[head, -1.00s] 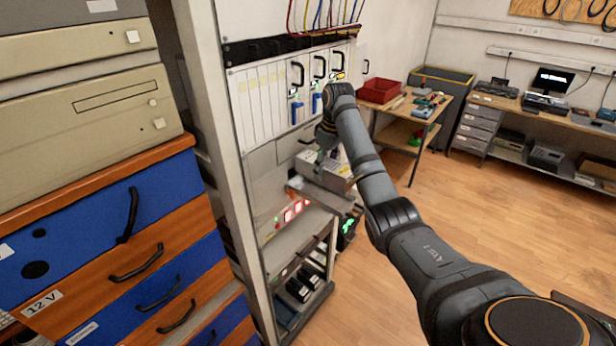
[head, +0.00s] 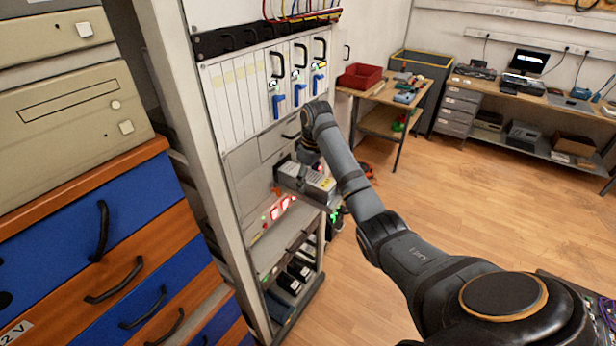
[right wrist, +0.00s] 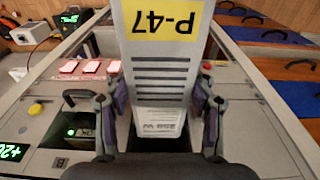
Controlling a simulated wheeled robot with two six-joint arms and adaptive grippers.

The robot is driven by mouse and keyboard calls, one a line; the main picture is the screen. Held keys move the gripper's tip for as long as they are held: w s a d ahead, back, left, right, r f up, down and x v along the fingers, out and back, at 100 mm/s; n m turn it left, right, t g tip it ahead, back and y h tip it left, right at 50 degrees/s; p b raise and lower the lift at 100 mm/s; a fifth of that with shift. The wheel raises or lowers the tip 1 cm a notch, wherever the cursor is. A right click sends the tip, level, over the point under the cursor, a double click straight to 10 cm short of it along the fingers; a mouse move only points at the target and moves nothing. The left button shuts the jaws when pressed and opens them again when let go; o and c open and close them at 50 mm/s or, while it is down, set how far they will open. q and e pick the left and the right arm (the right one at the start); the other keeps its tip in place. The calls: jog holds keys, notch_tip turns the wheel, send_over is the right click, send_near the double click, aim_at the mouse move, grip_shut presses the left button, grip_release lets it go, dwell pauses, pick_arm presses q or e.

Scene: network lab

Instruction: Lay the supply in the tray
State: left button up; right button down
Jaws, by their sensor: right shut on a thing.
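The supply is a pale grey box with a yellow P-47 label and dark slots. It fills the middle of the right wrist view (right wrist: 165,75) and shows in the head view (head: 321,183). My right gripper (head: 308,160) is shut on it, with a finger on each side in the right wrist view (right wrist: 158,112). The tray (head: 300,189) is a grey shelf-like piece standing out from the rack. The supply is low at the tray, its lower part hidden behind the near wall; I cannot tell whether it touches the bottom. My left gripper is out of view.
A cabinet with blue and orange drawers (head: 90,235) stands close on the left. A table with a red bin (head: 360,77) is behind. Floor is open at right.

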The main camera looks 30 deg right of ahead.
jog(key=shift+w+d, duration=0.1)
jog(key=shift+w, duration=0.2)
jog(key=shift+s+a, duration=0.2)
jog(key=shift+s, duration=0.1)
jog(key=shift+s+d+f, duration=0.1)
jog(key=shift+f, duration=0.15)
jog(key=c, duration=0.7)
grip_release()
jog(key=shift+f, duration=0.1)
jog(key=shift+o, duration=1.2)
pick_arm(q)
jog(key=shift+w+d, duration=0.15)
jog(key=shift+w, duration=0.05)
